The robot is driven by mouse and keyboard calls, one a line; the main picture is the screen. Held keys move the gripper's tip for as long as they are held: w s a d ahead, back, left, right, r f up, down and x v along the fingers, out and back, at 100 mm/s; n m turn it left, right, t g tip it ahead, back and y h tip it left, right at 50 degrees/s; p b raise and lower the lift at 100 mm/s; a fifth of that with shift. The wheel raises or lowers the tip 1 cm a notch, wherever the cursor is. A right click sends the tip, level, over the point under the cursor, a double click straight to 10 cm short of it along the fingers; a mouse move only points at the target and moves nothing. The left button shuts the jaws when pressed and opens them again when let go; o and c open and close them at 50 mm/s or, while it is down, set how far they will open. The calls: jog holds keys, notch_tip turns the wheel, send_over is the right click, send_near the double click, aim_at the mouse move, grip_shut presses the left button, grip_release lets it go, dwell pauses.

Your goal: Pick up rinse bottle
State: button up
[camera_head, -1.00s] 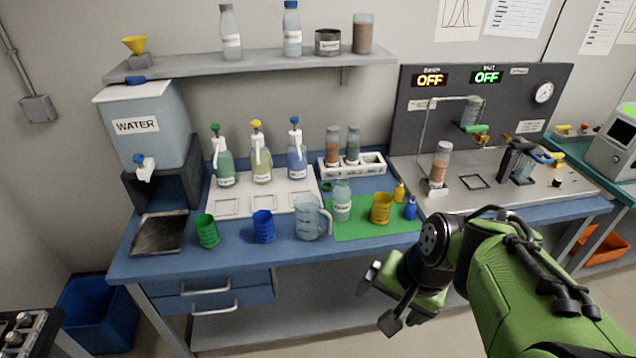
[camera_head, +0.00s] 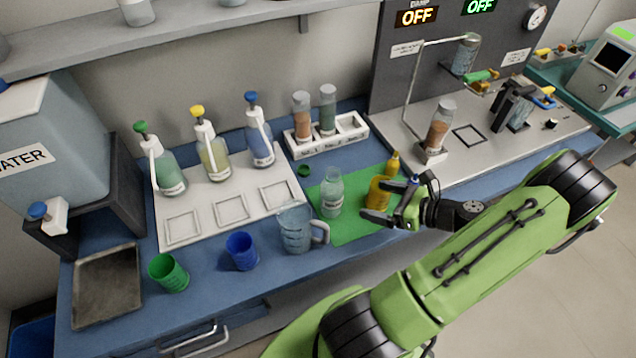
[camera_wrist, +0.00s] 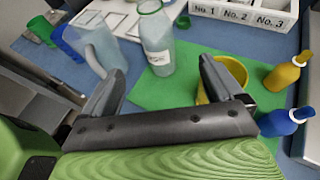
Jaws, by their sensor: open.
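The rinse bottle, a clear bottle with pale contents and a small white label (camera_head: 332,193), stands upright on the green mat (camera_head: 350,229). The label is too small to read surely. My gripper (camera_head: 390,200) is open and empty, to the right of the bottle and beside the yellow cup (camera_head: 377,193). In the wrist view, the bottle (camera_wrist: 156,45) shows ahead, in the gap between my open fingers (camera_wrist: 161,66). It stands beyond the fingertips, apart from them. My right finger partly covers the yellow cup (camera_wrist: 233,72).
A clear jug (camera_head: 294,229) stands close left of the bottle. Small yellow (camera_head: 393,163) and blue (camera_wrist: 286,121) bottles stand right of the yellow cup. Blue (camera_head: 242,251) and green (camera_head: 169,273) cups stand further left. A white rack (camera_head: 348,134) is behind the mat.

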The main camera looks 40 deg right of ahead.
aim_at(332, 175)
jog(key=x, duration=0.5)
jog(key=b+x, duration=0.1)
jog(key=x, duration=0.4)
jog(key=b+x, duration=0.1)
jog(key=x, duration=0.4)
jog(key=shift+s+a+f, duration=0.15)
jog(key=shift+s+f, duration=0.05)
jog(key=shift+f, duration=0.05)
jog(key=shift+s, duration=0.1)
jog(key=shift+r, duration=0.1)
jog(key=c, duration=1.3)
jog(key=shift+r, duration=0.15)
jog(key=shift+r+p, duration=1.25)
jog(key=shift+r, duration=3.5)
